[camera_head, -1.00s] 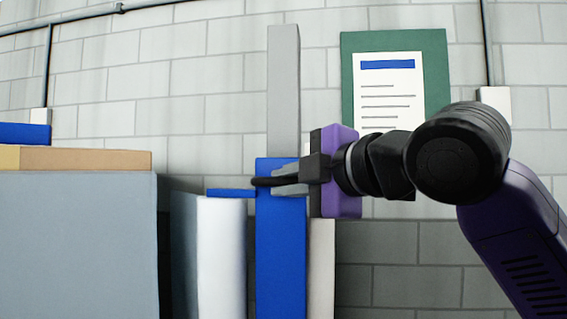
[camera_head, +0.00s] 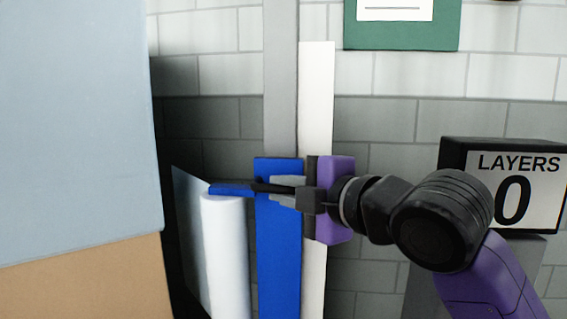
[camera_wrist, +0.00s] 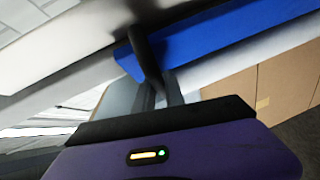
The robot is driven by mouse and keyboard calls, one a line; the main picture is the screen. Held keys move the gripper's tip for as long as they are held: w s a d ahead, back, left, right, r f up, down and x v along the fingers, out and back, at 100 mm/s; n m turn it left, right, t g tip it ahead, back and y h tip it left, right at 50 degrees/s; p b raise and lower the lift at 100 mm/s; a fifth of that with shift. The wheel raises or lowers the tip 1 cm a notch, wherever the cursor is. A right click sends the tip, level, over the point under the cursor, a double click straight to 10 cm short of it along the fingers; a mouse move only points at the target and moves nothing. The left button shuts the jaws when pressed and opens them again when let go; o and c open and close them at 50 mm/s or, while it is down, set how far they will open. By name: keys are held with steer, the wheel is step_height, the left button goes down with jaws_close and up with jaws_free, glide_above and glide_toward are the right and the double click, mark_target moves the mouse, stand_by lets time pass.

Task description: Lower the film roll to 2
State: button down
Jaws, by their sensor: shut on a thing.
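The white film roll (camera_head: 225,255) stands upright, with a blue arm (camera_head: 232,190) over its top. The arm joins a tall blue carriage (camera_head: 280,250) on a grey mast (camera_head: 281,80). My gripper (camera_head: 272,188) is at the carriage's upper part and is shut on a thin black handle (camera_head: 259,186). In the wrist view, the black handle (camera_wrist: 147,55) runs between the fingers, with a blue bar (camera_wrist: 215,45) behind it. The roll's lower end is out of view. No mark reading 2 is visible.
A sign (camera_head: 510,185) reading LAYERS 0 stands at the right. A tall white strip (camera_head: 317,90) is just right of the mast. Large pale blue (camera_head: 75,120) and brown (camera_head: 85,280) blocks fill the left. A green board (camera_head: 400,38) hangs on the brick wall.

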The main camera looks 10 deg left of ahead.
step_height(320, 180, down, 10)
steer(key=b, duration=0.4)
steer(key=shift+r, duration=0.25)
steer(key=c, duration=1.4)
jaws_free()
steer(key=shift+d, duration=0.1)
steer(key=v, duration=0.7)
steer(key=shift+s+d, duration=0.2)
steer(key=shift+s, duration=0.1)
